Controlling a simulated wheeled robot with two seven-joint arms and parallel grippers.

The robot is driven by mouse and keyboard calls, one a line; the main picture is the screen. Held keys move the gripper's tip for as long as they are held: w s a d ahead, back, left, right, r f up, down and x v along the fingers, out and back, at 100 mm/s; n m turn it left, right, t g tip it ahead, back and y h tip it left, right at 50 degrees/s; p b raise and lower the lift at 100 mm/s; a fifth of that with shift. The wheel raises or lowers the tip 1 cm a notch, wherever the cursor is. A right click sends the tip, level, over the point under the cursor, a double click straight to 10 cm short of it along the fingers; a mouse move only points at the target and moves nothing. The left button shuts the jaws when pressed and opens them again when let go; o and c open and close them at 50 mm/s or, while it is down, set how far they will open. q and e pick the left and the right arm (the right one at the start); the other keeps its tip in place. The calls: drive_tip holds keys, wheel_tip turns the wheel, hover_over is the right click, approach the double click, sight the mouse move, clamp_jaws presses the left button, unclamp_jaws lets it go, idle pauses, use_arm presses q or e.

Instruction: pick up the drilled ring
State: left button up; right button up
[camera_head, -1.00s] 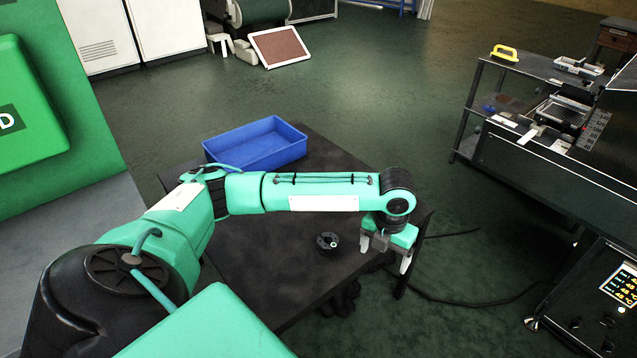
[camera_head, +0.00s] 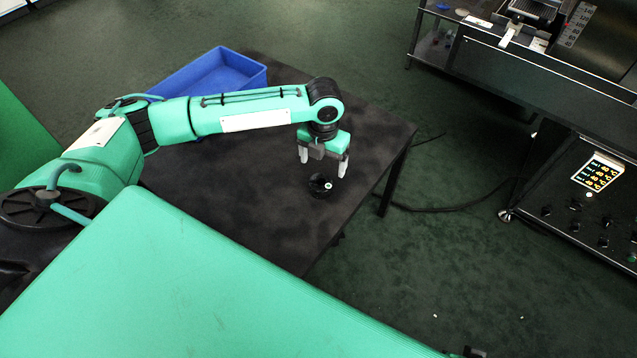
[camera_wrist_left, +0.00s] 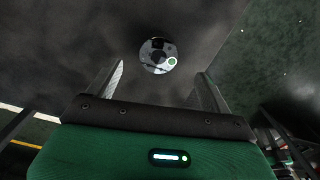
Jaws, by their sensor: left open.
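The drilled ring (camera_head: 320,186) is a small black ring with a light spot on it, lying on the dark table (camera_head: 240,190) near its right edge. In the left wrist view the ring (camera_wrist_left: 157,56) lies beyond the fingertips, roughly midway between them. My left gripper (camera_head: 323,168) points down just behind the ring and above the table. Its two light fingers are apart with nothing between them. In the left wrist view my left gripper (camera_wrist_left: 160,80) is also open and empty. My right gripper is not visible.
A blue bin (camera_head: 215,75) stands at the table's back. A dark machine with a lit display (camera_head: 598,173) stands to the right, and a cable (camera_head: 440,208) lies on the floor between. The table around the ring is clear.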

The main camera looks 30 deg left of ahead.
sight(321, 181)
use_arm(q)
wheel_tip(321, 181, down, 3)
drive_tip(key=shift+f, duration=0.1)
drive_tip(key=f, duration=0.3)
drive_tip(key=f+b, duration=0.1)
drive_tip(key=shift+s+f, duration=0.3)
drive_tip(key=shift+a+f, duration=0.1)
drive_tip(key=shift+f, duration=0.25)
drive_tip(key=shift+c, duration=1.1)
drive_tip(key=c, duration=1.4)
drive_tip(key=shift+w+r, duration=0.1)
drive_tip(key=shift+c, duration=0.7)
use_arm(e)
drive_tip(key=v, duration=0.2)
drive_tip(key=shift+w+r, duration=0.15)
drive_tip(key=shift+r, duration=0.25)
